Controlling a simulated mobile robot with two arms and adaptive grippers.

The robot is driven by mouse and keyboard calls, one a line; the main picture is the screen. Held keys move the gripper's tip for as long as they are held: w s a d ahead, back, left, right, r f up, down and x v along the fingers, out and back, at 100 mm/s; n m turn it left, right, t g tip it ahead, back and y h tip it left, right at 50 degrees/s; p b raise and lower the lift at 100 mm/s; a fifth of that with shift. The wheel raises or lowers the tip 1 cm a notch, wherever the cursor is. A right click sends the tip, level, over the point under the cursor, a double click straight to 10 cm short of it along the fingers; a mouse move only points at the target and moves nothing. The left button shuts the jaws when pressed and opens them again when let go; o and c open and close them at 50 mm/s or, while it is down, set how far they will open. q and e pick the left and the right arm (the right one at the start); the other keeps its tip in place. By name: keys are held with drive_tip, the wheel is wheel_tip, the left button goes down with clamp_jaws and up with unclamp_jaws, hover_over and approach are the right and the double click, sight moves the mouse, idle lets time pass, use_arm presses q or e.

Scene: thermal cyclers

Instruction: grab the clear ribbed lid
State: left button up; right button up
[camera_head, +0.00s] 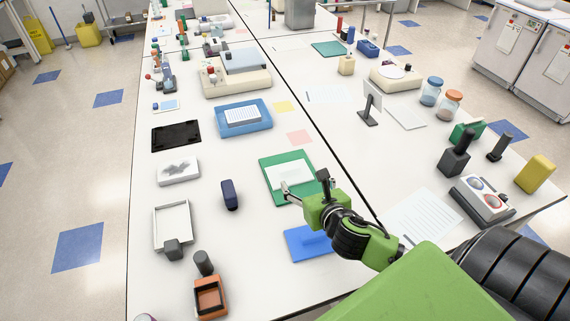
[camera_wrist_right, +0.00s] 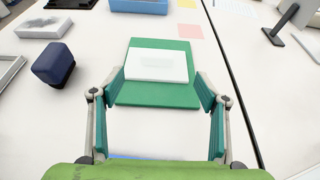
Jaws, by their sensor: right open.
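My right gripper (camera_head: 304,183) is open and empty, above the near edge of a green mat (camera_head: 272,190). A flat whitish rectangular piece (camera_head: 290,175) lies on the mat. In the right wrist view this piece (camera_wrist_right: 156,65) has a faint paler rectangle in its middle and lies beyond the gap between the open fingers (camera_wrist_right: 160,88), not touched. Ribs are not clear on it, so I cannot tell whether it is the clear ribbed lid. A whitish box with a grey pattern (camera_head: 178,171) lies farther left. My left gripper is not in view.
A dark blue block (camera_head: 230,194) stands left of the mat, and a blue flat piece (camera_head: 305,244) lies just below my gripper. A blue tray (camera_head: 262,112) and pink note (camera_head: 300,137) lie beyond. A dark seam crosses the bench to the right.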

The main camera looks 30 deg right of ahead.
sight(289, 168)
drive_tip(key=x, duration=0.4)
drive_tip(key=shift+w+r+p, duration=0.15)
drive_tip(key=shift+p, duration=0.2)
drive_tip(key=x, duration=0.3)
drive_tip(key=shift+w+f, duration=0.1)
drive_tip(key=shift+f, duration=0.1)
drive_tip(key=shift+w, duration=0.15)
drive_tip(key=shift+w+d+f+p, duration=0.1)
drive_tip(key=shift+w+p, duration=0.25)
drive_tip(key=shift+p, duration=0.05)
drive_tip(key=x, duration=0.3)
drive_tip(key=shift+w+p, duration=0.1)
drive_tip(key=shift+p, duration=0.2)
drive_tip(key=shift+w+f, duration=0.3)
drive_tip(key=shift+w, duration=0.15)
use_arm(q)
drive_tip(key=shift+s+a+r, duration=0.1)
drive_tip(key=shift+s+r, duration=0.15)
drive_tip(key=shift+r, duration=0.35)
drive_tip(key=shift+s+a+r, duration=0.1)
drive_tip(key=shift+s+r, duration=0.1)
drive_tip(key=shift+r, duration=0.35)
use_arm(e)
drive_tip(key=c, duration=1)
